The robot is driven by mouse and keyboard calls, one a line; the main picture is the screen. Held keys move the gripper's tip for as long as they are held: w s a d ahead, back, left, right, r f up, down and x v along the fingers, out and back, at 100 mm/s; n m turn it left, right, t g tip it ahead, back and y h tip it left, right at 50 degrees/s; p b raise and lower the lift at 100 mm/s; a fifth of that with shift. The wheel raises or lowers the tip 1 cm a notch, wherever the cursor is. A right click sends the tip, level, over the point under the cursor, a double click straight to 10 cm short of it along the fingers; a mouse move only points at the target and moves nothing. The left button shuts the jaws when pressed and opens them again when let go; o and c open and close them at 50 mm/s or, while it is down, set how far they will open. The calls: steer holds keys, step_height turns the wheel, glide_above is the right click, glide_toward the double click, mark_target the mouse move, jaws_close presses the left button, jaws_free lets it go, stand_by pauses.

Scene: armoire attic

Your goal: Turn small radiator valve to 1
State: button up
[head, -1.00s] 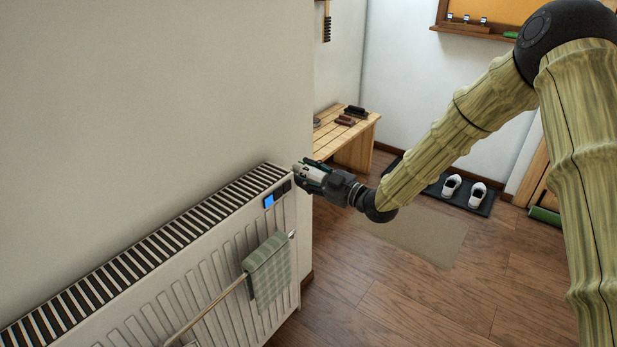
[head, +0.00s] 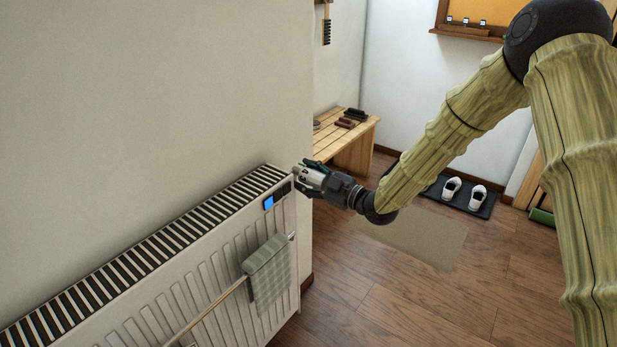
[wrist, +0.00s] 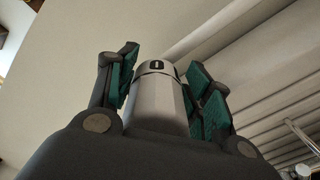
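The small radiator valve (wrist: 160,100) is a pale grey cylinder with a dark "0" on its head, seen close up in the wrist view. In the head view, the pale valve (head: 312,175) is partly hidden by my gripper at the right end of the radiator. My gripper (wrist: 165,85) has its green-padded fingers on both sides of the valve, around it. Narrow gaps seem to show beside the pads, so it looks open; firm contact is not visible. My gripper also shows in the head view (head: 309,178).
A green towel (head: 267,270) hangs on a rail in front. A wooden bench (head: 355,150) and white shoes (head: 452,188) stand behind. Open floor lies to the right.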

steer(key=shift+d, duration=0.15)
steer(key=v, duration=1.2)
steer(key=s+d+f+m+g+h, duration=0.15)
steer(key=s+f+m+h, duration=0.3)
steer(key=f, duration=0.65)
steer(key=s+d+f+m+h, duration=0.25)
steer(key=s+f+m, duration=0.3)
steer(key=f, duration=0.65)
steer(key=s+d+f+m+g+h, duration=0.3)
steer(key=s+f, duration=0.4)
steer(key=s, duration=0.4)
steer(key=s+d+f+m+g+h, duration=0.25)
steer(key=s+f, duration=0.55)
steer(key=s, duration=0.4)
steer(key=s+d+f+m+g+h, duration=0.1)
steer(key=s+d+m+g+h, duration=0.25)
steer(key=s, duration=0.95)
step_height(320, 180, up, 23)
steer(key=y+p, duration=0.1)
steer(key=p, duration=2.3)
steer(key=shift+w+d+n, duration=0.35)
steer(key=shift+d+n, duration=0.05)
steer(key=shift+d, duration=0.1)
